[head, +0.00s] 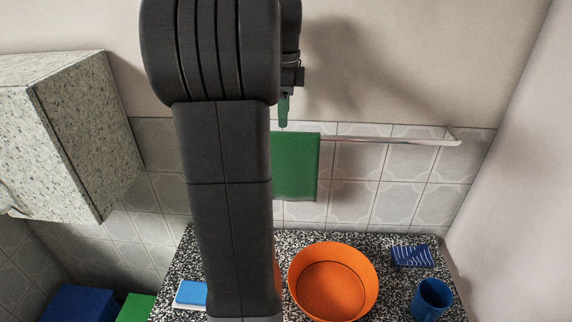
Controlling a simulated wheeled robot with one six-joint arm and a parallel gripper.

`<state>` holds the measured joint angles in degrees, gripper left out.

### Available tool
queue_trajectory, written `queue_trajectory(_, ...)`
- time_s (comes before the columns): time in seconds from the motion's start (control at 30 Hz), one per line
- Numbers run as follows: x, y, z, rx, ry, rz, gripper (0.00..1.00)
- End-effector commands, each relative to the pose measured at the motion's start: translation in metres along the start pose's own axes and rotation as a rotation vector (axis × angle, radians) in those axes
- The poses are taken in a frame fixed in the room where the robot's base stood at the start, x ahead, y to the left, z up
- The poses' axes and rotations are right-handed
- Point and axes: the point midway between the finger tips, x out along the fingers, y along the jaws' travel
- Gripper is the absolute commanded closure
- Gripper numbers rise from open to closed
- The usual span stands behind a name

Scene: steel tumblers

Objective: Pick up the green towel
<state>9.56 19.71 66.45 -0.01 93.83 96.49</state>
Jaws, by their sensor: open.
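The green towel (296,167) hangs from a metal rail (400,141) on the tiled wall. Its left part is hidden behind my arm. My gripper (284,108) is partly in view just above the towel's top edge, pointing down; most of it is hidden by my arm. It is open, and a greenish fingertip shows above the towel. I cannot tell whether it touches the towel or how far in front of it it is.
Below is a speckled counter with an orange bowl (333,284), a blue cup (431,299), a blue patterned item (410,255) and a light-blue block (191,294). A speckled cabinet (80,130) hangs at left. Blue (78,305) and green (135,308) items lie at lower left.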

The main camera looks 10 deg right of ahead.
Motion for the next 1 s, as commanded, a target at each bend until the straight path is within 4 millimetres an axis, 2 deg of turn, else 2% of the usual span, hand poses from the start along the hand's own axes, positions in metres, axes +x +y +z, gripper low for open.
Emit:
queue_trajectory(0.13,0.025,0.001,0.0,0.0,0.0,0.003,0.45)
queue_trajectory(0.37,0.041,0.001,-0.001,0.0,0.0,0.001,0.45)
queue_trajectory(0.7,0.086,0.001,-0.004,-0.001,0.0,0.001,0.45)
queue_trajectory(1.0,0.09,0.001,-0.004,-0.001,-0.001,-0.001,0.46)
